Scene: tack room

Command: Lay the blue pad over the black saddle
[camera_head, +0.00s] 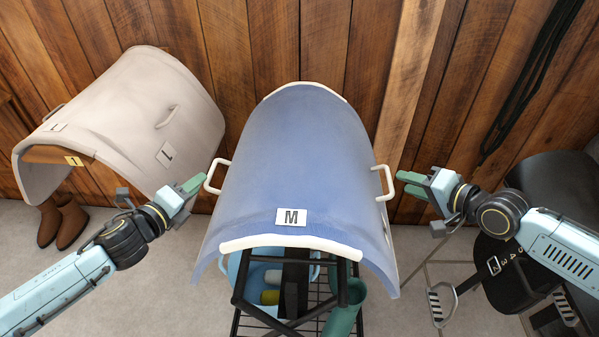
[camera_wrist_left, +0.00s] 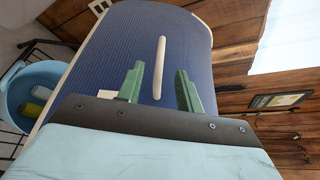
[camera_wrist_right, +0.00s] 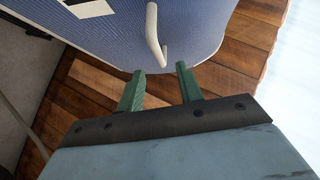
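The blue pad (camera_head: 290,150) lies arched over a black metal rack in the middle of the head view. It has white edging, an "M" label and a cream handle on each side. My left gripper (camera_head: 198,184) is open beside the left handle (camera_head: 214,176); in the left wrist view that handle (camera_wrist_left: 160,68) shows between and beyond the fingers. My right gripper (camera_head: 402,183) is open beside the right handle (camera_head: 384,183); in the right wrist view the handle (camera_wrist_right: 153,38) is just beyond the fingertips. The black saddle (camera_head: 512,262) is at the right, partly behind my right arm.
A blue tub (camera_head: 262,287) and a green container (camera_head: 343,312) are under the blue pad. Stirrups (camera_head: 440,303) hang by the saddle. A wooden wall closes the back.

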